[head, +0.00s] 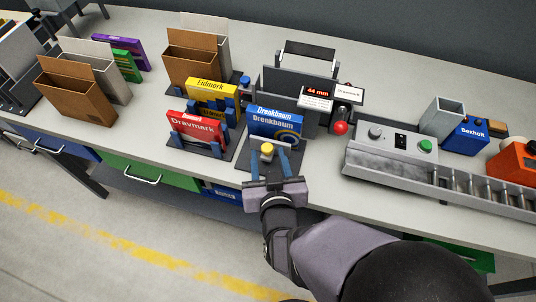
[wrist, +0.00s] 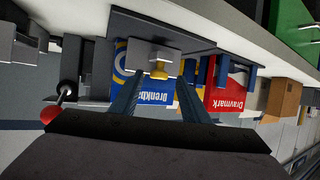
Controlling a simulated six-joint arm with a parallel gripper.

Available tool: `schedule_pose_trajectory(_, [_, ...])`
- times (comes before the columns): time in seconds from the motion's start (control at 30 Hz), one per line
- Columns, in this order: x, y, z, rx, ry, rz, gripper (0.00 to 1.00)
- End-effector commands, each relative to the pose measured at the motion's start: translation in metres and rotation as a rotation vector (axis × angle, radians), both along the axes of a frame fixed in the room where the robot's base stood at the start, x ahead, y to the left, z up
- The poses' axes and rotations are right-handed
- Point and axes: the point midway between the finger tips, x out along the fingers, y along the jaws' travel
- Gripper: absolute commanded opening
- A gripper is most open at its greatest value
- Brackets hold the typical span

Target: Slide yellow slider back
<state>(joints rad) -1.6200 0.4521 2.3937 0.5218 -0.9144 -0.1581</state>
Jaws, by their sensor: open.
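The yellow slider (head: 267,150) is a small knob with a pale top on a dark base plate, in front of the blue Drenkbaum box (head: 273,122). In the wrist view the yellow slider (wrist: 158,72) shows below a pale grey block, with the blue box behind it. My gripper (head: 268,158) is open, its two blue fingers pointing at the slider, one to each side. In the wrist view my gripper (wrist: 160,85) has a clear gap between its fingertips, in line with the slider. I cannot tell whether a finger touches it.
A red Dravmark box (head: 197,126) and a yellow Eidmark box (head: 211,90) stand in holders to the left. A grey machine with a red knob (head: 340,128) stands behind right. A metal control box (head: 388,150) is further right. The bench's front edge lies beneath my arm.

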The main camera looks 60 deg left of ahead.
Motion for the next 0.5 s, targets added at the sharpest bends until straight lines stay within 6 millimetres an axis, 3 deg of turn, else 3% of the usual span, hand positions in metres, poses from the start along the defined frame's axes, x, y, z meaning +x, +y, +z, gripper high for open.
schedule_pose_trajectory(0.33, [-0.015, -0.034, 0.015, 0.002, 0.001, 0.004, 0.42])
schedule_pose_trajectory(0.5, [-0.016, -0.039, 0.02, -0.007, -0.001, -0.001, 0.42])
